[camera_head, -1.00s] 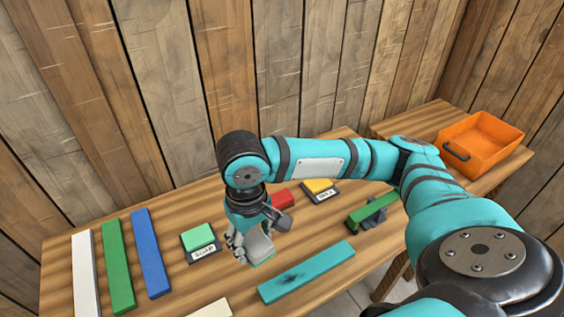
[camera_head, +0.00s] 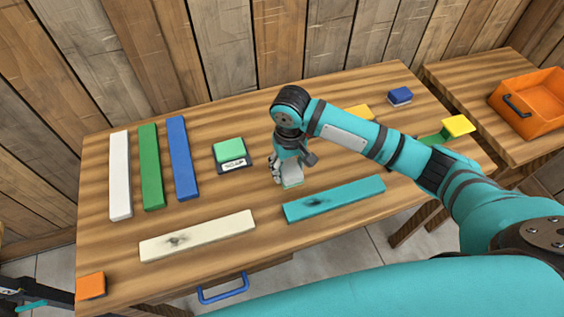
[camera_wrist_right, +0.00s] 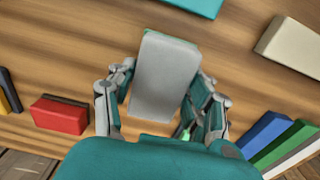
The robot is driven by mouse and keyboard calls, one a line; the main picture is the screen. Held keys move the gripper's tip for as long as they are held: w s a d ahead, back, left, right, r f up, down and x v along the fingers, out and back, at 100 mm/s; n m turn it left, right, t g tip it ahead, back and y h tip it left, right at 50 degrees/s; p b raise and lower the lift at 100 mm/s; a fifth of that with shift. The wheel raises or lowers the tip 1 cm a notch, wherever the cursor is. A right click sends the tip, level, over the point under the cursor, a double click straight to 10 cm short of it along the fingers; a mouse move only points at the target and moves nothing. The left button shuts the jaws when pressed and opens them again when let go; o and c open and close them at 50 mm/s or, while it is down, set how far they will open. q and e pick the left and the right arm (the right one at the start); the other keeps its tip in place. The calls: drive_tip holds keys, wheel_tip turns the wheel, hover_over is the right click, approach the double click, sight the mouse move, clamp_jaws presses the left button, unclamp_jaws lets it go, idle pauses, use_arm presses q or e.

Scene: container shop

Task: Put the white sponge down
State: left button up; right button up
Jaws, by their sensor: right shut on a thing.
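The white sponge (camera_head: 291,171) has a pale grey-white top and a green lower edge. My right gripper (camera_head: 283,166) is shut on it, low over the wooden table (camera_head: 255,205). The sponge is behind the teal plank and right of the green sponge on its labelled holder. In the right wrist view the white sponge (camera_wrist_right: 165,75) stands between the fingers of my right gripper (camera_wrist_right: 163,105). I cannot tell whether its underside touches the table.
A teal plank (camera_head: 335,199) and a cream plank (camera_head: 198,235) lie in front. White, green and blue planks (camera_head: 181,158) lie at left. A green sponge (camera_head: 229,149) sits on a holder. A red block (camera_wrist_right: 60,115) is near. An orange bin (camera_head: 530,105) stands right.

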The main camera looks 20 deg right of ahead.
drive_tip(key=w, duration=0.4)
drive_tip(key=shift+a+f, duration=0.15)
drive_tip(key=shift+a, duration=0.15)
wheel_tip(320, 180, down, 3)
drive_tip(key=shift+s+r+p, duration=0.1)
drive_tip(key=shift+r+p, duration=0.1)
drive_tip(key=shift+p, duration=0.2)
use_arm(q)
drive_tip(key=shift+w+r, duration=0.35)
drive_tip(key=shift+r, duration=0.15)
use_arm(e)
drive_tip(key=shift+f, duration=0.5)
drive_tip(key=o, duration=1)
drive_tip(key=shift+f, duration=0.1)
use_arm(q)
drive_tip(key=shift+a, duration=0.1)
drive_tip(key=shift+s+f+b, duration=0.1)
drive_tip(key=shift+f+b, duration=0.2)
use_arm(e)
wheel_tip(320, 180, up, 12)
drive_tip(key=shift+r, duration=0.15)
drive_tip(key=shift+s, duration=0.1)
